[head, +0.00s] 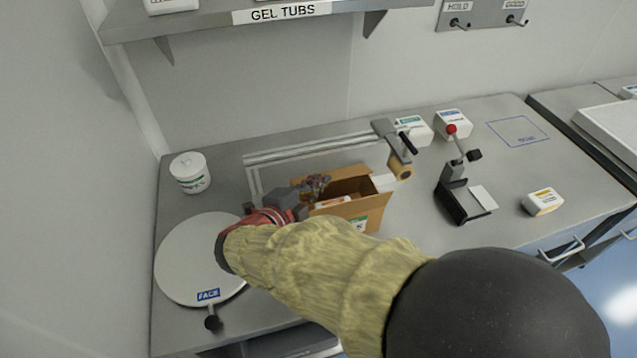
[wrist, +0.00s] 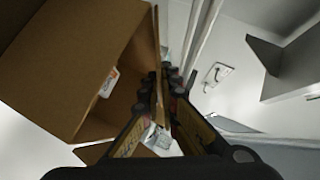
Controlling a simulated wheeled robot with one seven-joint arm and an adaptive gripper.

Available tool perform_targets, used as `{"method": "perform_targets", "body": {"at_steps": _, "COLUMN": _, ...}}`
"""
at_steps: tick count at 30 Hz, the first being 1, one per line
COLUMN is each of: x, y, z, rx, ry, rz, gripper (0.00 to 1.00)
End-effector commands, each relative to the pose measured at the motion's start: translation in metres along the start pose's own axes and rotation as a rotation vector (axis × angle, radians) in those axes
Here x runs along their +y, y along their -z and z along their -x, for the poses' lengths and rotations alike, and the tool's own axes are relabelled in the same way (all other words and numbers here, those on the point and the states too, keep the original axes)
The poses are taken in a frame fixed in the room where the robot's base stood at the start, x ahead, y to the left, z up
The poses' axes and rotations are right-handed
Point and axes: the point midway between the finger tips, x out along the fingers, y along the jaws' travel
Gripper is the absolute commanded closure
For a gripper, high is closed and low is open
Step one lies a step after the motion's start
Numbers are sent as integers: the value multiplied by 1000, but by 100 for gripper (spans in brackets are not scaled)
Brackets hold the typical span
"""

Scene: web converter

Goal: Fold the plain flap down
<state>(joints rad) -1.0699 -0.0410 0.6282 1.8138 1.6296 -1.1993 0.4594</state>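An open brown cardboard box (head: 372,208) stands on the bench in the head view. It fills the left of the wrist view (wrist: 70,60), with a white item (wrist: 109,82) inside. My gripper (head: 317,184) is at the box's left side, its fingers over the rim. In the wrist view my gripper (wrist: 164,82) has its fingers apart, with an upright brown flap (wrist: 157,45) seen nearly edge-on between or just beside the fingertips. Contact with it is unclear. A pale flap or panel (head: 383,182) shows at the box's right end. My arm hides the box's lower left.
A round turntable (head: 190,262) and white tub (head: 190,173) are at left. A lever tool (head: 455,190) and small cartons (head: 543,202) stand at right. A shelf (head: 220,22) is above.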

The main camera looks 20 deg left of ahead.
Motion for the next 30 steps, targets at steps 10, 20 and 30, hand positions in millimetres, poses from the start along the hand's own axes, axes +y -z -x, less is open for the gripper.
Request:
{"method": "perform_targets", "body": {"at_steps": 10, "x": 3, "y": 0, "z": 0, "rx": 0, "ry": 10, "rz": -10, "gripper": 100}}
{"method": "perform_targets", "body": {"at_steps": 20, "x": 10, "y": -1, "z": -1, "rx": -1, "ry": 80, "rz": -80, "gripper": 100}}
{"method": "perform_targets", "body": {"at_steps": 30, "x": 8, "y": 0, "z": 0, "rx": 0, "ry": 81, "rz": -80, "gripper": 94}}
